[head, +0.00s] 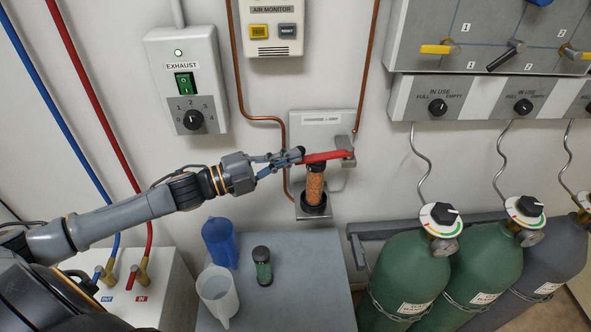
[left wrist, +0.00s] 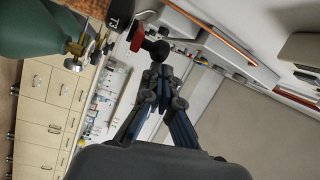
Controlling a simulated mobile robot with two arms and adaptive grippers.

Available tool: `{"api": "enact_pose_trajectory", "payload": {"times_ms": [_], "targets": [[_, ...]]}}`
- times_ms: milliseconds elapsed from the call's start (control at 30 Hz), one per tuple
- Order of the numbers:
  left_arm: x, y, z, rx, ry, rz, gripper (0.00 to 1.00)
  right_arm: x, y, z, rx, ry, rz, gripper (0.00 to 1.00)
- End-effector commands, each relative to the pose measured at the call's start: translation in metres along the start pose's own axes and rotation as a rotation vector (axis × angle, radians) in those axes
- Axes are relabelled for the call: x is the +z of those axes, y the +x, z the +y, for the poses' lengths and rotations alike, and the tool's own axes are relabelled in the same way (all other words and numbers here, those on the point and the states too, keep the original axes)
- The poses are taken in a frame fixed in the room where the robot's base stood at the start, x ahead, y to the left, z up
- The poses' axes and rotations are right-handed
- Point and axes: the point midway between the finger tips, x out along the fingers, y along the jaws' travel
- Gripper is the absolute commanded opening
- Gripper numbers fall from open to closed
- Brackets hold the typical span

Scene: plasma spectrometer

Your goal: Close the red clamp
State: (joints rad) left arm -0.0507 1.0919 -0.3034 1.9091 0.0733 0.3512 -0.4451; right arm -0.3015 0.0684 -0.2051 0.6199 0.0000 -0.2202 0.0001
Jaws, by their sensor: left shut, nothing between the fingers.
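The red clamp (head: 328,156) is a red lever lying nearly level across the top of an upright cartridge (head: 314,186) with orange filling, in front of a grey wall plate. My left gripper (head: 298,155) is shut and empty at the lever's left end; I cannot tell whether it touches. In the left wrist view the closed fingertips (left wrist: 157,72) lie just below a black rounded knob (left wrist: 158,49), with a red part of the clamp (left wrist: 137,36) beside it. My right gripper is not in view.
A grey bench (head: 320,250) below holds a blue jug (head: 219,243), a white jug (head: 217,292) and a small dark-capped cartridge (head: 262,266). Gas cylinders (head: 405,270) stand at the right. Copper pipes (head: 238,70) run down the wall near the clamp.

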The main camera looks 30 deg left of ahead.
Motion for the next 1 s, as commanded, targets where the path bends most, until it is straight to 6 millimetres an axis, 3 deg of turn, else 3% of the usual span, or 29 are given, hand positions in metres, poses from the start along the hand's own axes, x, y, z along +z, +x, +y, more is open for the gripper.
{"api": "enact_pose_trajectory", "payload": {"times_ms": [400, 1000], "targets": [[0.030, 0.007, -0.006, 0.000, 0.006, -0.014, 0.00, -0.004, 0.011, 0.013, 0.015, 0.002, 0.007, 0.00], [0.032, 0.008, -0.005, 0.001, 0.002, -0.012, 0.00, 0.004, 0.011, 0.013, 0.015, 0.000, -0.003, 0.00]]}}
